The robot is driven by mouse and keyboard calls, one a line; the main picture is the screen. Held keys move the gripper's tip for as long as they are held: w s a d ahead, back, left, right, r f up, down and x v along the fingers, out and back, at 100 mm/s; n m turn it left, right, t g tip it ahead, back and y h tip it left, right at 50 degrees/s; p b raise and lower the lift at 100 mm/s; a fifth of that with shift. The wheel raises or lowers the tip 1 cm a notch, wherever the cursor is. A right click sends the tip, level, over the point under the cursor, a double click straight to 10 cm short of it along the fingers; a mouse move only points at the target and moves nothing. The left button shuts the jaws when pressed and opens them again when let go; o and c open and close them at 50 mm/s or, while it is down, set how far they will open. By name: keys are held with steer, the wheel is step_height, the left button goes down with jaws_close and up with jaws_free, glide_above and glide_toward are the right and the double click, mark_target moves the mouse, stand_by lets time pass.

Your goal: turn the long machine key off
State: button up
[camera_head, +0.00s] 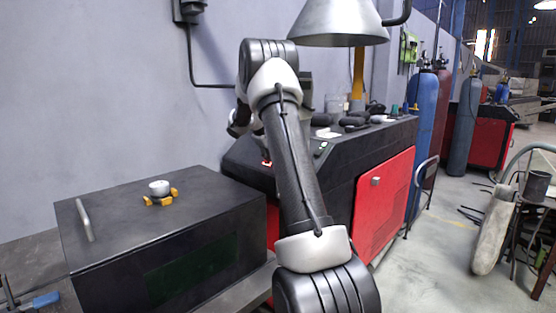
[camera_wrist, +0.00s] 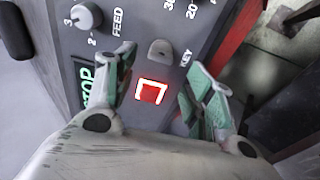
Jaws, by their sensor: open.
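In the wrist view, a grey tab-shaped key (camera_wrist: 161,52) with a small hole stands on the grey control panel (camera_wrist: 135,22), beside the printed word KEY. My gripper (camera_wrist: 158,66) is open and empty, with one green-padded finger on each side of the picture. The key shows between and slightly beyond the fingertips, and I see no contact. A red lit square button (camera_wrist: 151,92) lies nearer, between the fingers. In the head view, my arm hides the gripper and the key. The black machine (camera_head: 385,137) with the red door is behind the arm.
In the head view, a lamp shade (camera_head: 338,25) hangs above the machine. A black box (camera_head: 110,215) with a handle stands at left.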

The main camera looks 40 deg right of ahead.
steer(key=v, duration=0.7)
stand_by(0.4)
